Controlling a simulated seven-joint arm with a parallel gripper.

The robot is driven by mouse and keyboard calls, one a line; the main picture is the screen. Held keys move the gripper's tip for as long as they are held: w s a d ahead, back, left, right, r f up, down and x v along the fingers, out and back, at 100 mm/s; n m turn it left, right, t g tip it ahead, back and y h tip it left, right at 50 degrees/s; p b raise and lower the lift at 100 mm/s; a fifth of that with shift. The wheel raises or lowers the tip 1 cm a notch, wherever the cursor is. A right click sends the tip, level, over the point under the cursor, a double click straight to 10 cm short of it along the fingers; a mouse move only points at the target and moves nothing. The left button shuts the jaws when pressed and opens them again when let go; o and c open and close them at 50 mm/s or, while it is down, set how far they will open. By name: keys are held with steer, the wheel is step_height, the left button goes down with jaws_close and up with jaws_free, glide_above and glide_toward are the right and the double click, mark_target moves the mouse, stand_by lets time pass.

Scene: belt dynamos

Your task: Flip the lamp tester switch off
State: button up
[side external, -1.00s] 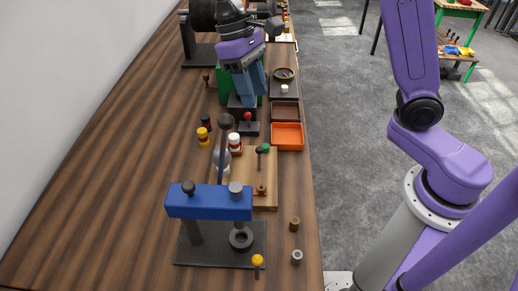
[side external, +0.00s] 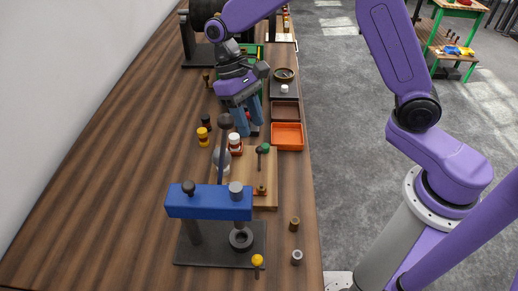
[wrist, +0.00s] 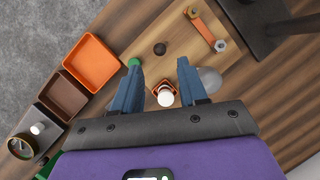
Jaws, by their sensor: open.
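A wooden board (side external: 268,190) lies in front of the trays and also shows in the wrist view (wrist: 232,68). It carries an upright stem with a dark knob (side external: 259,150), a green knob (side external: 266,148) and a copper strip (wrist: 205,28). I cannot tell which part is the lamp tester switch. In the wrist view, a white-topped red piece (wrist: 166,97) shows between the fingers, with nothing held.
An orange tray (side external: 287,137) and a brown tray (side external: 286,111) stand right of my gripper. The left table is clear.

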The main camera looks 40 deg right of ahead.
mark_target(259, 152)
steer(key=x, duration=0.8)
steer(key=shift+s+f, duration=0.1)
steer(key=shift+c, duration=0.3)
